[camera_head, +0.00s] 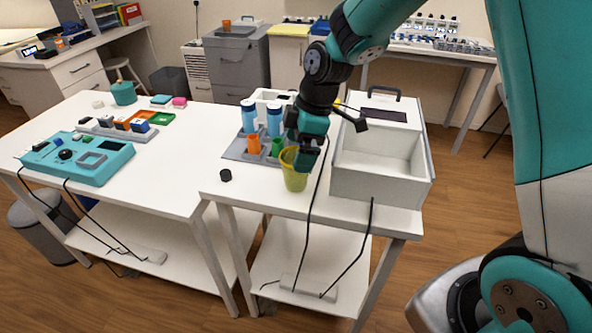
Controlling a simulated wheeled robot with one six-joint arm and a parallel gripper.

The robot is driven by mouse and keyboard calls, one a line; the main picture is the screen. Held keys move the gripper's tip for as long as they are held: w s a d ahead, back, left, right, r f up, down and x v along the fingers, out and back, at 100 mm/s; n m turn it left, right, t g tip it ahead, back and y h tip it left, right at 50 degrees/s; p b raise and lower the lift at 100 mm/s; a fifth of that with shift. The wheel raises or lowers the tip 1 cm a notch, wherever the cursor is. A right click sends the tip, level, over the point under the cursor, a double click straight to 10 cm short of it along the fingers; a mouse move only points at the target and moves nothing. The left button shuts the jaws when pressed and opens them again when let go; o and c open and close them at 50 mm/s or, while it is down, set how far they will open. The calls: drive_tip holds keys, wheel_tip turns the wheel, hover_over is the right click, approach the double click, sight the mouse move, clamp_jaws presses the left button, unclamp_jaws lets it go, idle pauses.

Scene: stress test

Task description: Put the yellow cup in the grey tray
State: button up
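The yellow cup (292,178) stands upright near the front edge of the right-hand white table. My gripper (305,158) points down at the cup's right side and covers part of its rim. The fingertips are dark and small here, so I cannot tell whether they are shut on the cup or only beside it. The grey tray (234,153) lies on the same table, just left of and behind the cup. An orange cup (254,145) and a green cup (277,147) stand at the tray, with blue bottles (249,116) behind them.
A large open white box (380,184) stands close right of my gripper. A small black knob-like piece (225,175) lies left of the yellow cup. Black cables hang over the table's front edge. A teal device (78,160) sits on the left table, whose middle is clear.

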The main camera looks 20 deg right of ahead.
drive_tip(key=shift+p+x, duration=0.55)
drive_tip(key=shift+x, duration=2.15)
drive_tip(key=shift+d, duration=0.15)
drive_tip(key=c, duration=1.1)
